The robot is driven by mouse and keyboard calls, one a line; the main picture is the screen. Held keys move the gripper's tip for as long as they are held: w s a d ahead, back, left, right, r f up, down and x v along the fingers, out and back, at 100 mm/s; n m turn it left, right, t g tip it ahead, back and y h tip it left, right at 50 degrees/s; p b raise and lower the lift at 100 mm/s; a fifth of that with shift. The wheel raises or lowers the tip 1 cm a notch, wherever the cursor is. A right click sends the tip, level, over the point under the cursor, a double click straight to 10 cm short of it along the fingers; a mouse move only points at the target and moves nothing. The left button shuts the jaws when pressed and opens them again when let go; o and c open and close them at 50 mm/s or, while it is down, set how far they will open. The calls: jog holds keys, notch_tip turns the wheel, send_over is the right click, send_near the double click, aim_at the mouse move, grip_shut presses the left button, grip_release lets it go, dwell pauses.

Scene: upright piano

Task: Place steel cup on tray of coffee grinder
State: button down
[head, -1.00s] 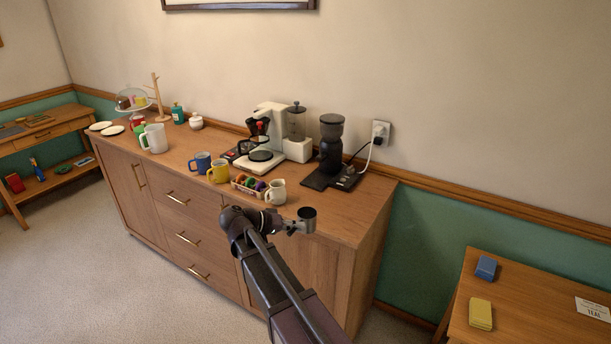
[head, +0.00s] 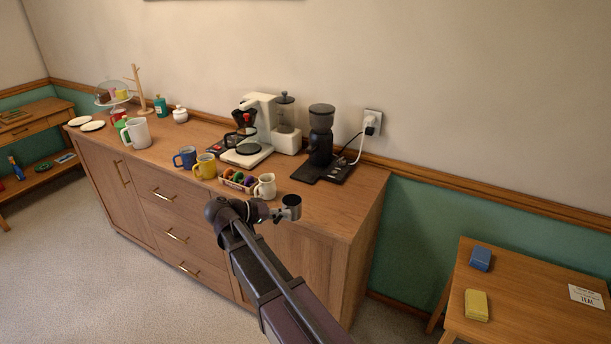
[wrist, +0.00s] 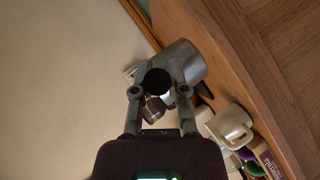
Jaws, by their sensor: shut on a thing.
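The steel cup (head: 291,204) is a small grey cup with a dark opening. My gripper (head: 276,212) is shut on it and holds it near the front edge of the sideboard, roughly upright. In the wrist view the cup (wrist: 182,62) sits between the fingers of my gripper (wrist: 158,92). The black coffee grinder (head: 321,135) stands at the back right of the sideboard. Its flat black tray (head: 308,174) lies at its base, behind the cup and apart from it. The grinder is not clearly seen in the wrist view.
A cream jug (head: 265,187) stands just left of the cup, also in the wrist view (wrist: 231,124). A basket of colourful items (head: 237,181), yellow mug (head: 205,167) and white coffee maker (head: 262,125) stand further left. The sideboard top (head: 345,205) right of the cup is clear.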

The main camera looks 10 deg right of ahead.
jog(key=w+a+f+n+t+y+b, duration=0.1)
jog(key=a+n+t, duration=0.3)
jog(key=a, duration=0.4)
jog(key=shift+w+a+f+y+b, duration=0.3)
jog(key=shift+w+f+b, duration=0.3)
jog(key=shift+f, duration=0.15)
jog(key=shift+d, duration=0.15)
